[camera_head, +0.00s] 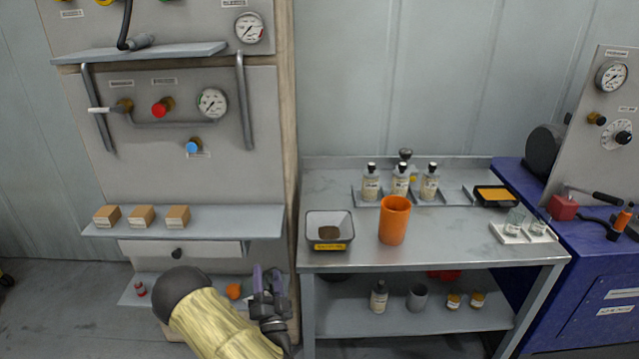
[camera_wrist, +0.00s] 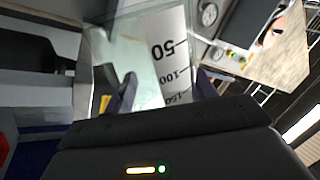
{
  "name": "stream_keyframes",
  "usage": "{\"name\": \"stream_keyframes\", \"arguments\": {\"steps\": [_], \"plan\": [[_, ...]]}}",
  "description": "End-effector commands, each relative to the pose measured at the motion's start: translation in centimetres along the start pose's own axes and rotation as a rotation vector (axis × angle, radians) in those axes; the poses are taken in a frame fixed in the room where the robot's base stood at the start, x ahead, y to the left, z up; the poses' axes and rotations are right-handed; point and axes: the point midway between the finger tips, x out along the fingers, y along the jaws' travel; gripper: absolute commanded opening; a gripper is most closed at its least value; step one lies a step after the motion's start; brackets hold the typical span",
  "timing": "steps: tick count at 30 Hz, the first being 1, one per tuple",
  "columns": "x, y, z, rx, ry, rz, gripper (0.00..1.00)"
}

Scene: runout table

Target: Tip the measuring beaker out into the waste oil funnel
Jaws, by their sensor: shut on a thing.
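My gripper (camera_head: 268,288) is low in front of the left panel, left of the steel table, in the head view. In the wrist view my gripper (camera_wrist: 165,82) is shut on the clear measuring beaker (camera_wrist: 172,42), which has a white scale marked 50, 100 and 150. The beaker cannot be made out in the head view, and its contents and tilt are unclear. A square, dark-rimmed funnel pan (camera_head: 330,218) with a yellow label and a dark centre stands at the table's left front; it looks like the waste oil funnel. My gripper is apart from it, lower and to the left.
An orange cup (camera_head: 395,222) stands right of the pan on the steel table (camera_head: 450,229). Several bottles (camera_head: 400,181) stand in a rack behind. A black tray (camera_head: 495,195) and a white tray of glassware (camera_head: 522,232) are at right. Small boxes (camera_head: 141,216) sit on the left shelf.

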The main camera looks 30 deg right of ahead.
Motion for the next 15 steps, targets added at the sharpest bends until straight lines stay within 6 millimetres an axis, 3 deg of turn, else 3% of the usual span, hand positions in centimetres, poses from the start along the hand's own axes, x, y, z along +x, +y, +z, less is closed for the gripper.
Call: {"name": "stream_keyframes", "arguments": {"steps": [1, 5, 9, 15], "plan": [[1.0, 0.6, -1.8, -0.031, 0.027, 0.027, 0.34], [2.9, 1.8, -5.1, -0.110, 0.064, 0.082, 0.34], [4.2, 2.6, -7.4, -0.167, 0.087, 0.124, 0.34], [5.3, 3.4, -9.1, -0.214, 0.102, 0.161, 0.34]]}}
